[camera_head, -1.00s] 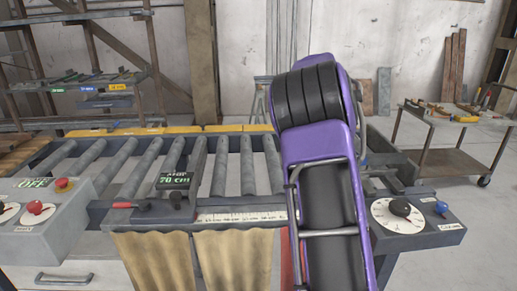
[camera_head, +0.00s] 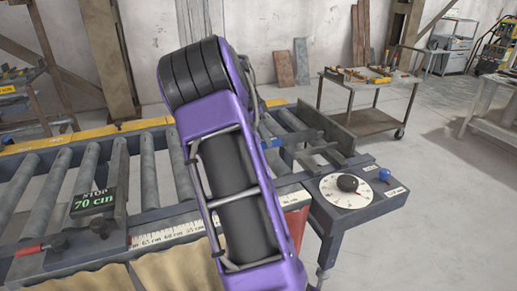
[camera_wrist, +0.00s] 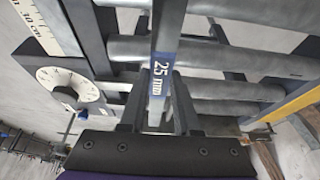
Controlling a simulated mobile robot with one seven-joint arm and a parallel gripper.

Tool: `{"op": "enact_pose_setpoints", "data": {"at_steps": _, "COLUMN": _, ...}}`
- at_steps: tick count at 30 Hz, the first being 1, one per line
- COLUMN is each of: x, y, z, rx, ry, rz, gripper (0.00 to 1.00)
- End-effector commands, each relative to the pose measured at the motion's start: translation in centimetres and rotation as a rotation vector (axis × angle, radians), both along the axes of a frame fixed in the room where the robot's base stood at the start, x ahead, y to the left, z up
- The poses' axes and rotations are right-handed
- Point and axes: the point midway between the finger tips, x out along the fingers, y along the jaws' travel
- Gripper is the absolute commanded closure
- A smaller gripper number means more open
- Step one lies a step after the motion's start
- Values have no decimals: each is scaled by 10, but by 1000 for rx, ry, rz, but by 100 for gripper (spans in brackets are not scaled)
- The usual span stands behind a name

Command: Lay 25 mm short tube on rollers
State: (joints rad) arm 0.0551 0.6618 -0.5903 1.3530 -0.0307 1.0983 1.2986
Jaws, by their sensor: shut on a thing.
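My gripper (camera_wrist: 160,98) shows in the wrist view, its two dark fingers shut on a grey tube (camera_wrist: 168,30). The tube has a blue band marked "25 mm" and runs up out of the top of that view. It passes in front of the grey rollers (camera_wrist: 240,60), which lie crosswise to it there; whether it touches them I cannot tell. In the head view my purple arm covers the gripper and most of what it holds. The roller bed (camera_head: 45,195) spreads left of my arm, and a small bit of blue shows just right of it.
A black stop block marked "70 cm" (camera_head: 92,208) sits on the rollers' left. A white dial with a black knob (camera_head: 347,190) is at the bench's right end; the dial also shows in the wrist view (camera_wrist: 65,92). A tool cart (camera_head: 372,82) stands behind; open floor lies right.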

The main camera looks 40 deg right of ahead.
Motion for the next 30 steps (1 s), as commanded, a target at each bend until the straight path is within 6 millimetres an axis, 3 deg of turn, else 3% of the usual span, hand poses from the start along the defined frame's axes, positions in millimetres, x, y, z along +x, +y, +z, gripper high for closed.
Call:
{"op": "enact_pose_setpoints", "data": {"at_steps": 7, "x": 0, "y": 0, "z": -38, "rx": 0, "ry": 1, "rz": 1, "gripper": 100}}
{"op": "enact_pose_setpoints", "data": {"at_steps": 20, "x": 0, "y": 0, "z": -45, "rx": 0, "ry": -1, "rz": 0, "gripper": 100}}
{"op": "enact_pose_setpoints", "data": {"at_steps": 21, "x": 0, "y": 0, "z": -44, "rx": 1, "ry": 0, "rz": 0, "gripper": 62}}
{"op": "enact_pose_setpoints", "data": {"at_steps": 25, "x": 0, "y": 0, "z": -44, "rx": 1, "ry": 0, "rz": 0, "gripper": 39}}
{"op": "enact_pose_setpoints", "data": {"at_steps": 30, "x": 0, "y": 0, "z": -44, "rx": 1, "ry": 0, "rz": 0, "gripper": 39}}
